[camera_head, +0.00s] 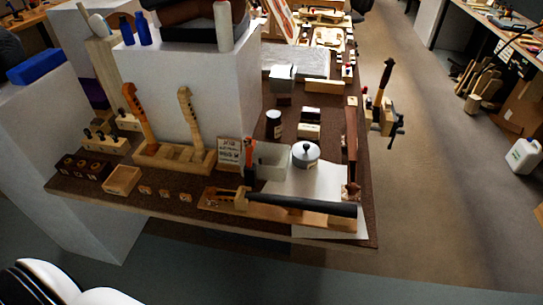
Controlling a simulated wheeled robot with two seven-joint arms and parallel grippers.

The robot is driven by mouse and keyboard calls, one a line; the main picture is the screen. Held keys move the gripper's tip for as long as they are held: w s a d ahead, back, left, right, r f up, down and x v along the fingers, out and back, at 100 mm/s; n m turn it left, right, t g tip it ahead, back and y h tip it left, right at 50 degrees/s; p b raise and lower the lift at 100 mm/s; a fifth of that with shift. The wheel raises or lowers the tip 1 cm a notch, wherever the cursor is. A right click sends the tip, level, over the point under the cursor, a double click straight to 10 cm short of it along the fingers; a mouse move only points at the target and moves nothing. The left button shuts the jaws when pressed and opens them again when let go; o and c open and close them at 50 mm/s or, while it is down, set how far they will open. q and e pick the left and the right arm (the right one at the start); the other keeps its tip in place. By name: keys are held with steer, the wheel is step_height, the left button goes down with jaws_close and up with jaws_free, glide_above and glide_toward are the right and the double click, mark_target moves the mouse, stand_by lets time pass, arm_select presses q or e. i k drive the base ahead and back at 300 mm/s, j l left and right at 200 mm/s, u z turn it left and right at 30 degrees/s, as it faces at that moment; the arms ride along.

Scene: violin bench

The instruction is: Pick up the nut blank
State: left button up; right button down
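I cannot make out the nut blank for certain; at this distance it is too small to tell from the other small parts. A row of small light wooden pieces (165,193) lies near the front edge of the brown bench top (215,183), right of a small open wooden box (122,180). A violin neck with a long black fingerboard (300,205) lies along the front edge, over a white sheet (325,178). Neither gripper shows. A white and black rounded part, which seems to be mine, is at the bottom left corner.
Two upright scrolled necks stand in a wooden rack (175,158). A lidded grey pot (305,155), a dark jar (273,124) and a small sign (229,152) stand nearby. A large pale block (190,85) rises behind. Open floor (440,220) lies to the right.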

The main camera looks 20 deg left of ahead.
mark_target(164, 193)
steer(key=k+u, duration=0.15)
steer(key=u, duration=0.35)
steer(key=k+u, duration=0.15)
steer(key=u, duration=0.3)
steer(key=k+j+u, duration=0.15)
steer(key=u, duration=0.35)
